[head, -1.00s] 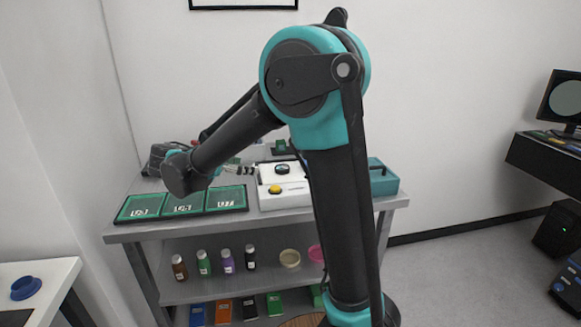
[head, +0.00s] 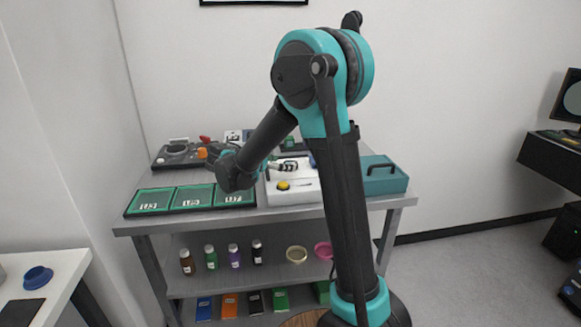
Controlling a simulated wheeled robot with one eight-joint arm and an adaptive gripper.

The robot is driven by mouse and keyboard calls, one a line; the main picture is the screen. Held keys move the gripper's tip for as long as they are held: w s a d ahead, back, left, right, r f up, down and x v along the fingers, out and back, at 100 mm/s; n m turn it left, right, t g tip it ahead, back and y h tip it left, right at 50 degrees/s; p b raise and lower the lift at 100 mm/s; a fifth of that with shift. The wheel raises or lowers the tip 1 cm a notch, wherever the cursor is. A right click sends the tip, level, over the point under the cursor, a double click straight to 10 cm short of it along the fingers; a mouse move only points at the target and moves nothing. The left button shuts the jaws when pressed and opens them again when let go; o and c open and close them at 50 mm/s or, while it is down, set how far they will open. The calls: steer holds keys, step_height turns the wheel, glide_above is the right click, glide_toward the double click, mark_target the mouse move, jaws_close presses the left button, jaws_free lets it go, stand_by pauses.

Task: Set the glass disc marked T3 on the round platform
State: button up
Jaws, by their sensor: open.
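A white instrument (head: 307,196) with a yellow button stands on the table, right of the middle. My gripper (head: 291,165) is over its upper part, jaws open. The round platform cannot be made out there now; my gripper covers that spot. I cannot tell whether a disc lies on it or between the fingers. Three green-lined trays (head: 130,209) lie in a row at the table's front left, each with a small white label. The labels are too small to read surely, and I cannot pick out the glass disc marked T3.
A teal box (head: 386,182) stands to the right. The shelf below holds several bottles and two bowls (head: 297,254).

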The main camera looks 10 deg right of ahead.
mark_target(288, 162)
steer(key=x, duration=0.4)
steer(key=shift+a, duration=0.1)
steer(key=c, duration=1.4)
steer(key=shift+r, duration=0.15)
step_height(288, 162, up, 20)
